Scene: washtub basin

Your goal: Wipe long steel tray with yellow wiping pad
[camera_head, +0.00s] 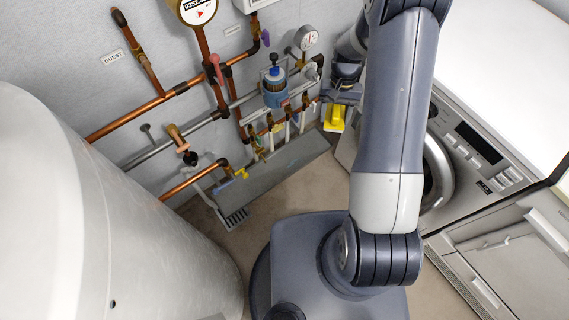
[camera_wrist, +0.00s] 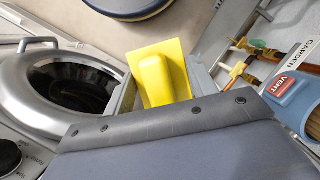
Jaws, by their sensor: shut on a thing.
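The yellow wiping pad (camera_head: 334,118) is a flat yellow plate with a raised grip block. It also shows in the wrist view (camera_wrist: 177,62). My gripper (camera_head: 339,98) is shut on the block; in the wrist view, its grey fingers (camera_wrist: 163,80) flank the block. The long steel tray (camera_head: 262,182) is a narrow grey strip on the floor below the pipes, along the wall. The pad is near the tray's far right end; I cannot tell whether it touches the tray. My arm does not cover the visible tray.
Copper pipes and valves (camera_head: 277,128) and a blue vent canister (camera_head: 274,88) stand close above the tray. A washing machine (camera_head: 470,150) is at the right. A large white tank (camera_head: 100,220) fills the left. A drain grate (camera_head: 236,217) is at the tray's near end.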

